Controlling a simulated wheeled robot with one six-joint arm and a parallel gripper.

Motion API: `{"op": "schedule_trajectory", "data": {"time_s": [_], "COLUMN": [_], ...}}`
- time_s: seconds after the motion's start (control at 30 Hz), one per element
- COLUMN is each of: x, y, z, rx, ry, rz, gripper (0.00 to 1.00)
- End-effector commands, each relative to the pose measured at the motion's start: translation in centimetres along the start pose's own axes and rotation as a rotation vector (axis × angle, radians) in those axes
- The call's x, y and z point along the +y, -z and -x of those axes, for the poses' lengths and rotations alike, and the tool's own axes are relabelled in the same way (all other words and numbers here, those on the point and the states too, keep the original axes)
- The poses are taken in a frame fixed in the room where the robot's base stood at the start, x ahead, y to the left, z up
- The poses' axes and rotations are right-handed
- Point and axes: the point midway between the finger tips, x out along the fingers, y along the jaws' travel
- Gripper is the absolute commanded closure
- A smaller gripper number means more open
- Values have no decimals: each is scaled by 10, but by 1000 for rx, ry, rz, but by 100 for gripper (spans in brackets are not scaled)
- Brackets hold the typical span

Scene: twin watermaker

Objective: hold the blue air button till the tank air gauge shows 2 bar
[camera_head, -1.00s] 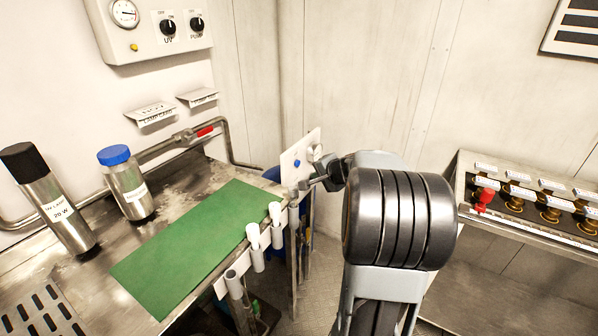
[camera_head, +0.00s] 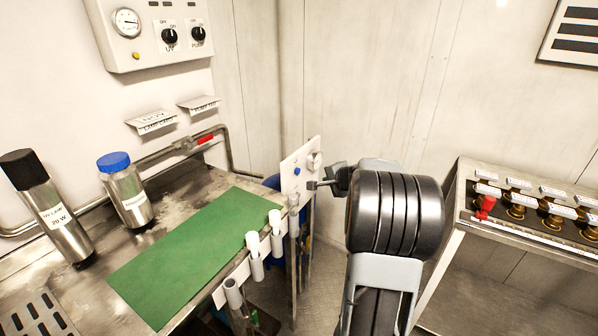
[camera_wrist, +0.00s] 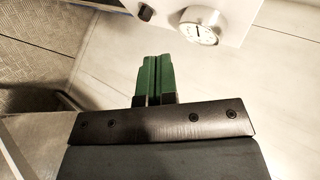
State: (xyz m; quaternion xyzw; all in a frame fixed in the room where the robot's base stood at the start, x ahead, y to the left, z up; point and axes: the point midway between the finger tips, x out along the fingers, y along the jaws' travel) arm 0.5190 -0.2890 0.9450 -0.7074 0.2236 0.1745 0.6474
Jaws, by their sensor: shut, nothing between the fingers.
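A round gauge (camera_head: 316,160) sits on the same panel, seen edge-on. In the wrist view the gauge (camera_wrist: 203,27) shows a white dial, its marks too small to read. My gripper (camera_head: 310,185) is shut and empty, just right of and below the button, apparently apart from it. In the wrist view its green fingers (camera_wrist: 154,78) lie together, below the panel edge. The blue button cannot be made out there; a dark knob (camera_wrist: 146,12) shows.
A green mat (camera_head: 185,252), a blue-capped bottle (camera_head: 127,190) and a black-capped cylinder (camera_head: 50,210) are on the bench. White tube holders (camera_head: 255,256) line its front edge. A valve rack (camera_head: 520,205) stands at the right.

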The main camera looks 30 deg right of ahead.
Motion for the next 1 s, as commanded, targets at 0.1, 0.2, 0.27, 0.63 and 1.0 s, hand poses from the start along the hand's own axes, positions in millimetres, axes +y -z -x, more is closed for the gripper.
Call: {"op": "schedule_trajectory", "data": {"time_s": [0.1,0.2,0.27,0.63,1.0], "x": [-10,-16,-20,-33,-35], "y": [-9,-15,-19,-34,-35], "z": [-10,-19,-24,-45,-48], "rx": [-3,-2,-3,-1,0], "ry": [0,-1,0,-1,0], "rz": [2,1,2,2,0], "gripper": [100,100,100,100,100]}}
